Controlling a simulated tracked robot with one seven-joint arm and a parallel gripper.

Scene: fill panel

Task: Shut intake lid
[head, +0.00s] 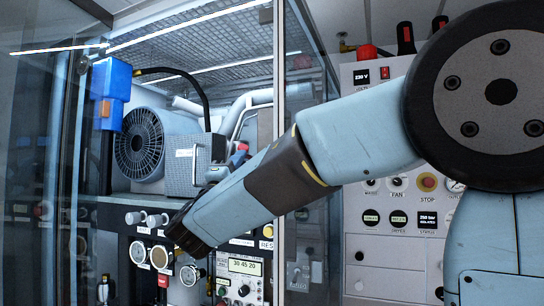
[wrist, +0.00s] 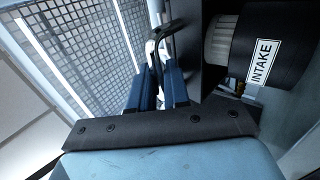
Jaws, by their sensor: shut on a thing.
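The black intake cylinder (wrist: 262,55) with a white INTAKE label shows at the right of the wrist view. A dark flat piece (wrist: 200,40), which looks like the intake lid, stands between it and my fingers; its full outline is hidden. My gripper (wrist: 160,78) has its two blue fingers shut on a thin black curved handle (wrist: 158,38). Whether this handle joins the dark piece is not clear. In the head view my forearm reaches to the panel opening and hides much of the contact area.
A blue-grey fan housing (head: 145,142) and a blue box (head: 111,82) stand inside the cabinet at left. Gauges and knobs (head: 159,257) line the panel below. A glass door edge (head: 279,90) stands close to my arm. A metal grille (wrist: 85,50) fills the wrist view's left.

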